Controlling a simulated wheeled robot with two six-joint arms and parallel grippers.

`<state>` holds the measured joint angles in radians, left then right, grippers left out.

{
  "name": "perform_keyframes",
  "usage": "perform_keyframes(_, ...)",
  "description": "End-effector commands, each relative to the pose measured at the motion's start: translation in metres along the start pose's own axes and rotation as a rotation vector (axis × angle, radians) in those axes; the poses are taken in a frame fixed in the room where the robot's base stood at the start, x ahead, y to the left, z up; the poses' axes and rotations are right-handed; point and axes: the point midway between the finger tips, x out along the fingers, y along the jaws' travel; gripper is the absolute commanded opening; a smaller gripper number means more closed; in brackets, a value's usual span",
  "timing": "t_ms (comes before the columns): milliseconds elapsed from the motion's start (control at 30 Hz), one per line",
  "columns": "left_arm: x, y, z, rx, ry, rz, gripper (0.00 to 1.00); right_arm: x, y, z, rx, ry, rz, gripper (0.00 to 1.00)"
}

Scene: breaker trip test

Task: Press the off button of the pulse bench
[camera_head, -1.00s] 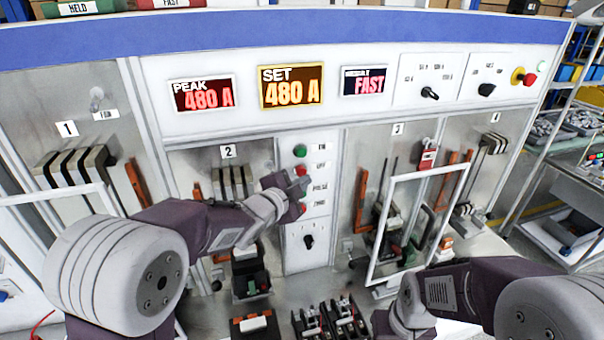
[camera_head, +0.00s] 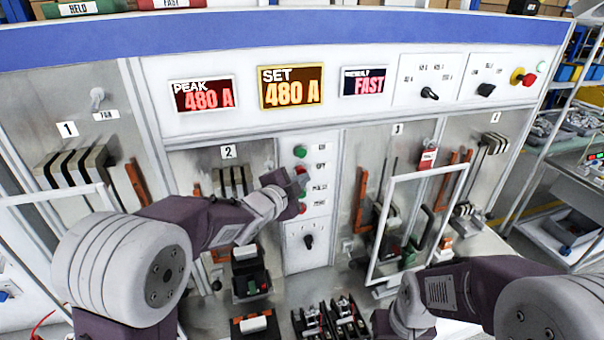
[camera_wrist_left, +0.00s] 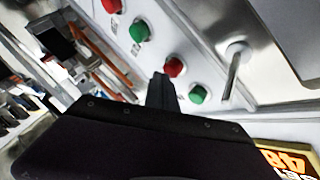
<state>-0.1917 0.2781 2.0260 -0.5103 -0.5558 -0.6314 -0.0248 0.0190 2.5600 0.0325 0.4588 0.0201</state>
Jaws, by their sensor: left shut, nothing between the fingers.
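The pulse bench has a column of buttons on its middle panel. In the head view a green button (camera_head: 300,152) is at the top, and a red button (camera_head: 302,170) labelled OFF sits below it, partly covered by my left gripper (camera_head: 302,184). The red off button also shows in the left wrist view (camera_wrist_left: 173,67), between two green buttons. There my left gripper (camera_wrist_left: 162,80) is shut and empty, its tip close beside the red button; I cannot tell whether they touch. My right arm's hand runs out at the bottom of the head view, its fingers hidden.
A lower red button (camera_head: 302,209) and a black knob (camera_head: 308,241) sit below my left gripper. Displays above include a SET display (camera_head: 291,87) reading 480 A. A white-framed clear guard (camera_head: 418,225) stands open to the right. Several breakers (camera_head: 330,320) lie at the front.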

Motion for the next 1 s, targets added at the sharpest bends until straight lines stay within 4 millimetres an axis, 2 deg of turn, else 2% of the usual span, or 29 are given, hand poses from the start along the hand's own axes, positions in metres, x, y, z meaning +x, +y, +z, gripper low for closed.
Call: perform_keyframes(1000, 0.0063, -0.0048, 0.0047, 0.0, 0.0, -0.001, 0.0, -0.003, -0.0001, -0.0003, 0.0, 0.0, 0.0, 0.36)
